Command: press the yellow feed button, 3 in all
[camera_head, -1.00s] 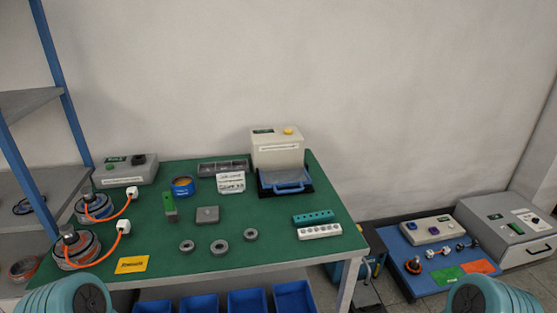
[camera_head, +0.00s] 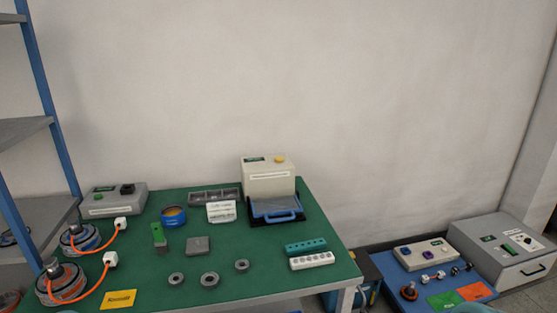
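The yellow feed button (camera_head: 280,160) sits on top of a cream box-shaped machine (camera_head: 268,186) at the back right of the green-topped table (camera_head: 215,265). A small dark display with green marking (camera_head: 254,159) is on the same top, left of the button. A blue tray with a handle (camera_head: 277,208) is at the machine's front. Nothing touches the button.
A grey control box (camera_head: 115,199) and two motors with orange cables (camera_head: 80,237) (camera_head: 62,280) stand at the left. Grey rings (camera_head: 210,279), a green block (camera_head: 305,246) and a white block (camera_head: 312,260) lie in front. A blue shelf post (camera_head: 47,100) rises at the left. A lower blue bench (camera_head: 465,277) is at the right.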

